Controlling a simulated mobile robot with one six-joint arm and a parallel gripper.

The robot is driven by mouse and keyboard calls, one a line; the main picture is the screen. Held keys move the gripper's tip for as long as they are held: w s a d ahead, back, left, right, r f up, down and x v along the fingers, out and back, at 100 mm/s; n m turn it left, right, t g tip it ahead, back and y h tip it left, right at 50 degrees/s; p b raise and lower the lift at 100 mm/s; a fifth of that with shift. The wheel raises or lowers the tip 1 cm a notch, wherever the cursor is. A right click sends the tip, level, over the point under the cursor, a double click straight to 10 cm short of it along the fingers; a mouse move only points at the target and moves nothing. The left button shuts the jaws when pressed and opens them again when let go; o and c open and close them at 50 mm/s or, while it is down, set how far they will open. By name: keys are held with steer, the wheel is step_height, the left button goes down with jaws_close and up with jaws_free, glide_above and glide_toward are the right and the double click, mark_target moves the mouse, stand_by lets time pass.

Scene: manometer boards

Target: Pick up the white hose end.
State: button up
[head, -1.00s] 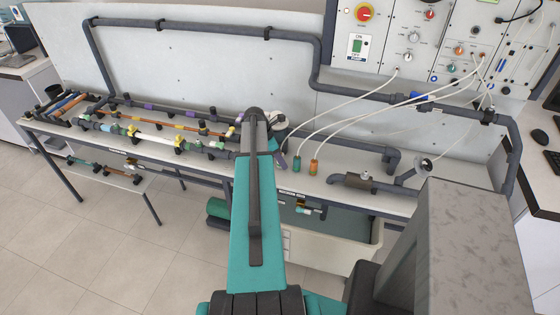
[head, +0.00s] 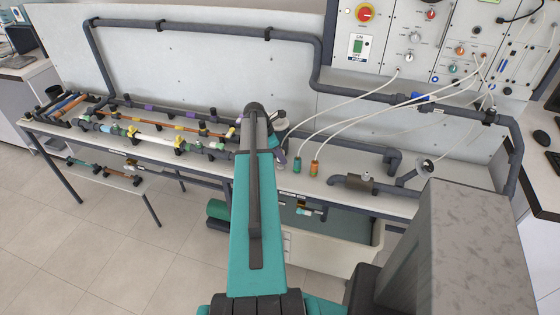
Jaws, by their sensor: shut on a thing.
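My gripper (head: 282,158) shows only in part, at the right side of my arm's end, over the long bench. My own arm hides much of it. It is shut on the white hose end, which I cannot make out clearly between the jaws. A thin white hose (head: 342,99) runs from a port on the upper panel down to my gripper. A green hose end (head: 297,166) and an orange hose end (head: 314,168) stand upright on the bench just right of my gripper, apart from it.
The control panel (head: 385,45) stands behind the bench at the right. A dark pipe (head: 200,25) runs along the back wall board. Pipe runs with coloured valves (head: 130,137) cover the bench's left part. A brown pipe fitting (head: 358,183) lies right of the hose ends.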

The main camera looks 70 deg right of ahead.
steer(key=shift+s+a+r+b, duration=0.1)
steer(key=shift+r+b, duration=0.25)
steer(key=shift+r, duration=0.4)
steer(key=s+a+r+b, duration=0.1)
steer(key=s+a, duration=0.6)
steer(key=a, duration=0.4)
steer(key=shift+s+r, duration=0.15)
steer(key=shift+r, duration=0.15)
steer(key=shift+s+a+r+p, duration=0.15)
steer(key=shift+a+p, duration=0.1)
steer(key=shift+p, duration=0.75)
steer(key=p, duration=0.3)
steer(key=shift+s+a, duration=0.2)
steer(key=shift+a, duration=0.1)
steer(key=shift+s+a+p, duration=0.2)
steer(key=shift+a+p, duration=0.1)
steer(key=shift+p, duration=0.9)
steer(key=shift+s+a+f+p, duration=0.1)
steer(key=shift+a+f+p, duration=0.1)
steer(key=shift+p, duration=0.6)
